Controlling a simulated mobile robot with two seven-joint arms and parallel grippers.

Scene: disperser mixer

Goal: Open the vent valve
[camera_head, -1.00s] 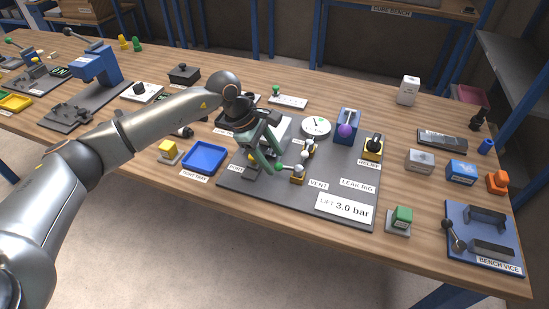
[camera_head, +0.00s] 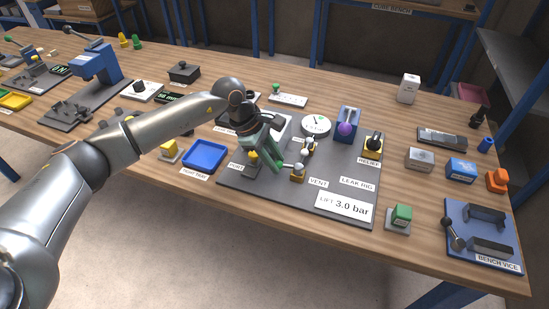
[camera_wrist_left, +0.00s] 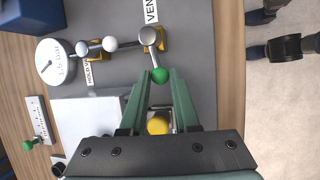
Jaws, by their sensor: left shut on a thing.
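The vent valve (camera_head: 298,173) stands by the VENT label on the dark leak rig plate. It has a yellow-tan base, a silver hub and a lever with a green ball knob (camera_wrist_left: 160,75). My left gripper (camera_wrist_left: 160,73) has its green fingers shut on the knob, one finger on each side. In the wrist view the valve's hub (camera_wrist_left: 150,37) is just beyond the fingertips, and the lever runs from it back to the knob. In the head view the left gripper (camera_head: 279,168) is left of the valve, and the knob is mostly hidden. My right gripper is not in view.
A second valve with a white ball (camera_wrist_left: 110,43) stands close by, beside the round gauge (camera_wrist_left: 55,62). A yellow part (camera_wrist_left: 159,124) is under the fingers. The 3.0 bar sign (camera_head: 345,207) lies in front. The blue tray (camera_head: 205,156) is left of the rig.

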